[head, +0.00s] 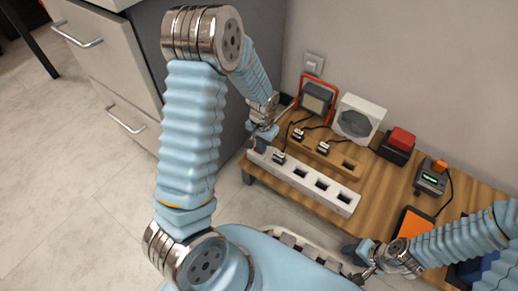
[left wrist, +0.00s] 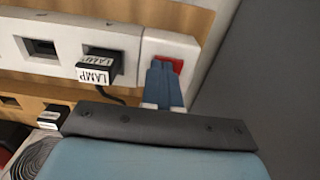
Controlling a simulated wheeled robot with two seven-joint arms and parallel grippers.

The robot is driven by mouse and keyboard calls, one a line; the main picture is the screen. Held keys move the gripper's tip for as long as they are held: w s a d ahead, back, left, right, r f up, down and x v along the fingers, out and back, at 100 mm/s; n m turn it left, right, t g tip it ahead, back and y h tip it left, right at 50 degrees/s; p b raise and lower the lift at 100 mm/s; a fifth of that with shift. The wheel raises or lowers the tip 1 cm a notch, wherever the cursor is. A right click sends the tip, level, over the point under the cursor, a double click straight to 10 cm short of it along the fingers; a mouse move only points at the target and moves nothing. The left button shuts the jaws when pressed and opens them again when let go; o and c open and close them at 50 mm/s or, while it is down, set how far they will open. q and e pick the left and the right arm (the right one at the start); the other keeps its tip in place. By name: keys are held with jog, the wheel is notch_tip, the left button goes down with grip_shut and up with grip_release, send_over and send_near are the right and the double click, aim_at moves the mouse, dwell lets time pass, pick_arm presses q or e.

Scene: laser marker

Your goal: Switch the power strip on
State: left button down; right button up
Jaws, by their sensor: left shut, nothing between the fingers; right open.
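The white power strip (head: 312,184) lies along the front edge of a low wooden table, with several dark sockets. The red switch (left wrist: 178,66) shows at that end in the left wrist view, partly covered by my fingers. My left gripper (head: 258,147) is shut and empty, its blue fingertips (left wrist: 163,68) at the switch; I cannot tell whether they press it. The switch's position is unclear. My right gripper (head: 357,262) is open and empty, near the table's front.
Behind the strip is a wooden block (head: 328,158) with more plugs. A work lamp (head: 316,98), a white fan-like box (head: 357,121), a red-topped box (head: 398,145) and a small device (head: 432,178) stand behind. A grey cabinet (head: 110,60) is at the left.

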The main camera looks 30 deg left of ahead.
pick_arm(q)
notch_tip(320, 180, up, 7)
jog(key=p, duration=0.5)
jog(key=shift+p, duration=0.3)
pick_arm(e)
notch_tip(320, 180, up, 6)
jog(key=shift+f, duration=0.25)
